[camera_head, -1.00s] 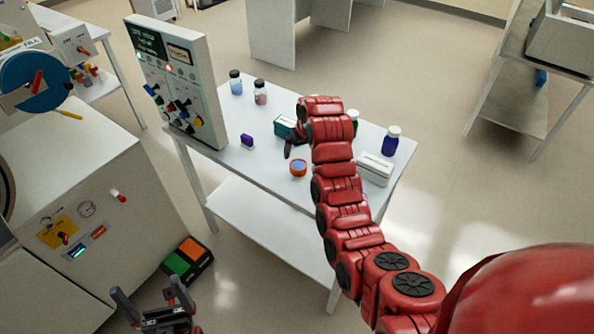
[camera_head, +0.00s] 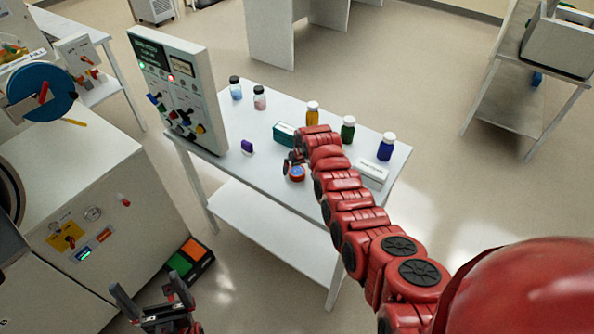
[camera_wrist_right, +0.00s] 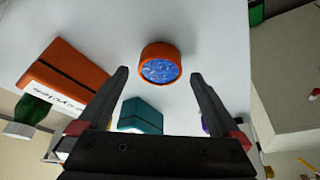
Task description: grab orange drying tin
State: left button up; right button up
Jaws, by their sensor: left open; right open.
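The orange drying tin (camera_head: 296,174) is a small round tin with blue contents, standing on the white table. It also shows in the right wrist view (camera_wrist_right: 160,64), upright, just beyond and between my fingertips. My right gripper (camera_head: 289,164) is open and empty, close above the tin in the head view; its two dark fingers (camera_wrist_right: 158,74) spread on either side of the tin in the wrist view, with no contact visible. My left gripper (camera_head: 150,290) is open and empty at the lower left, away from the table.
A teal box (camera_head: 284,133), a white-labelled box (camera_head: 370,171) and a purple item (camera_head: 247,147) stand near the tin. Several bottles, including an amber one (camera_head: 312,113), line the table's back. A control panel (camera_head: 180,92) stands at the left end.

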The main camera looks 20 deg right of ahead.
jog(key=shift+w+f, duration=0.2)
jog(key=shift+x, duration=0.8)
jog(key=shift+s, duration=0.1)
jog(key=c, duration=1.4)
jog(key=shift+r, duration=0.1)
